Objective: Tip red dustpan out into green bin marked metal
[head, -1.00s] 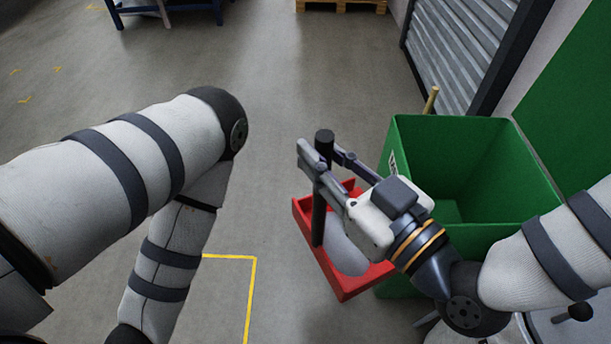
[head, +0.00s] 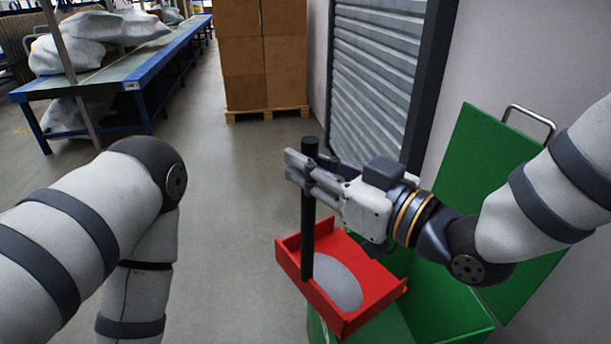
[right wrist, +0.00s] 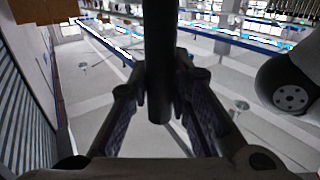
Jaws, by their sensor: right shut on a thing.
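The red dustpan (head: 374,308) has an upright black handle (head: 307,235) and a grey heap (head: 338,284) lying in it. My right gripper (head: 305,168) is shut on the handle near its top; the handle also shows between the fingers in the right wrist view (right wrist: 160,85). The pan hangs roughly level. The green bin (head: 455,310) is at the lower right, below and behind the pan and my right arm. Its near part is hidden by the pan, and its marking is not visible now. My left gripper is out of view.
A green lid or panel (head: 492,165) with a metal handle stands behind the bin. A grey roller shutter (head: 370,80) is at the back. Boxes (head: 265,50) on a pallet and a blue-framed table (head: 150,75) stand farther off. The floor (head: 225,190) between is clear.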

